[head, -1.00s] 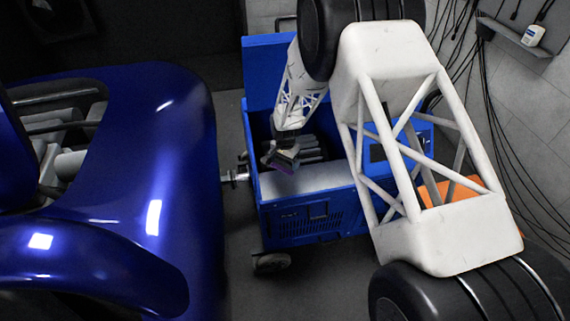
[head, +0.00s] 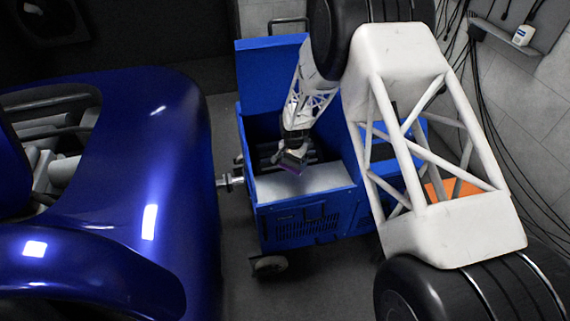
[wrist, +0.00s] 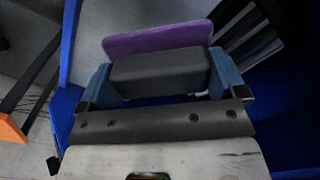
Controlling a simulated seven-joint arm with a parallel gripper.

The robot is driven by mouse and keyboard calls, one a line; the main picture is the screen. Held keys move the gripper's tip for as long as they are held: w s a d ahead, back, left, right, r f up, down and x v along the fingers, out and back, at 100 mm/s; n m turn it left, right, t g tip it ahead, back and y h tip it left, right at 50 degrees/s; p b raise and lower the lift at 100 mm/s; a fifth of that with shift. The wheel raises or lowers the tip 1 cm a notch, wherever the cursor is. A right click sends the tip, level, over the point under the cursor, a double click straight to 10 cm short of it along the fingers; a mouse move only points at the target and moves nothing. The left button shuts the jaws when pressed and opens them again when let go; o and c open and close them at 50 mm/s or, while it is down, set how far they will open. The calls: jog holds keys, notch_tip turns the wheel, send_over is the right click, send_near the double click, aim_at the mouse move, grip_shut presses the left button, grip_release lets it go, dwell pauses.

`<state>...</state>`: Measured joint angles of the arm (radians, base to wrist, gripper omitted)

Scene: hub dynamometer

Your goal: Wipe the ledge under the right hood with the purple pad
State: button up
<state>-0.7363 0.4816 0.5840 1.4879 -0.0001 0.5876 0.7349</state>
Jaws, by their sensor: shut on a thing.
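My gripper (wrist: 162,78) is shut on a dark block backed with a purple pad (wrist: 158,38); blue-grey fingers clasp the block's two ends. In the head view my gripper (head: 292,150) is inside the open blue machine, with a purple edge of the pad (head: 291,169) showing below it. A pale grey ledge (head: 310,182) runs along the machine's near side. The pad is over or just behind the ledge's far edge; I cannot tell if it touches. A blue hood (head: 262,75) stands raised at the machine's back left.
A glossy blue car body (head: 130,150) fills the left, joined to the machine by a metal shaft (head: 230,180). Dark bars lie inside the machine. An orange object (head: 450,188) and wall cables (head: 500,130) are at right.

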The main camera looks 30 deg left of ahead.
send_over(310, 176)
dwell(0.3)
jog(key=shift+f, duration=0.1)
jog(key=shift+f, duration=0.1)
jog(key=shift+f, duration=3.65)
jog(key=shift+w+d+f, duration=0.15)
jog(key=shift+w+f, duration=0.05)
jog(key=shift+f, duration=0.05)
jog(key=shift+w+d, duration=0.5)
jog(key=shift+d, duration=0.1)
jog(key=shift+w+d+r, duration=0.1)
jog(key=shift+w+d, duration=0.6)
jog(key=s+a, duration=0.2)
jog(key=a, duration=0.1)
jog(key=shift+s, duration=0.4)
notch_tip(310, 176, up, 8)
